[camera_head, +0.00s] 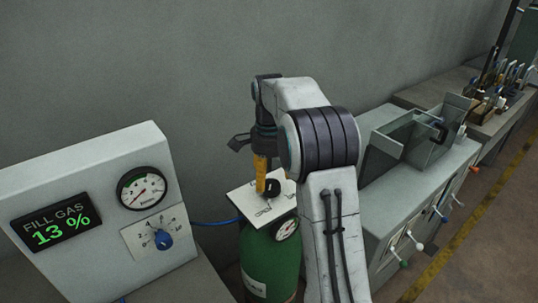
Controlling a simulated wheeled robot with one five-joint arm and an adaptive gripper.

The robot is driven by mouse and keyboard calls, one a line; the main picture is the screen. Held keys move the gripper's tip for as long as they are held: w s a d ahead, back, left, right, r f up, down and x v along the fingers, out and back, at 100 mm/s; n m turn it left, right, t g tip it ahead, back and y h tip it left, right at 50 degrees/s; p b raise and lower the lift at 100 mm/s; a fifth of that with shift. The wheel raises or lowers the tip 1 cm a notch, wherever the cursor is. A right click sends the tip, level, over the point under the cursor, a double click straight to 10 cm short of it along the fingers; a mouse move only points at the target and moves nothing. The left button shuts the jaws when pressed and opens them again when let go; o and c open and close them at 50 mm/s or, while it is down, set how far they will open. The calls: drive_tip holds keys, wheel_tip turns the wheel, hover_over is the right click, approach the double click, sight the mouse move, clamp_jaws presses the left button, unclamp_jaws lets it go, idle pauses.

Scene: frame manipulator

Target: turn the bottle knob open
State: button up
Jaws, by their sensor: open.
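The green gas bottle (268,262) stands upright near the middle bottom, with a white plate (248,198) at its top. A small black knob (272,187) sits on the plate, beside printed markings. My gripper (262,184) comes down from above with its yellow finger over the plate. Its tip is right at the left side of the knob, and I cannot tell whether it touches. The gripper is open. The other finger is not clearly seen, and part of the plate's right side is close to my arm.
A grey panel (95,160) at left has a dial gauge (141,188), a blue knob (163,240) and a display (56,226) reading "FILL GAS 13 %". A small gauge (286,229) is on the bottle. A grey cabinet (430,185) with levers stands at right. The wall is behind.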

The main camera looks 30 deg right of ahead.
sight(269, 184)
wheel_tip(269, 184, up, 8)
idle(0.5)
drive_tip(key=shift+r, duration=0.1)
idle(0.4)
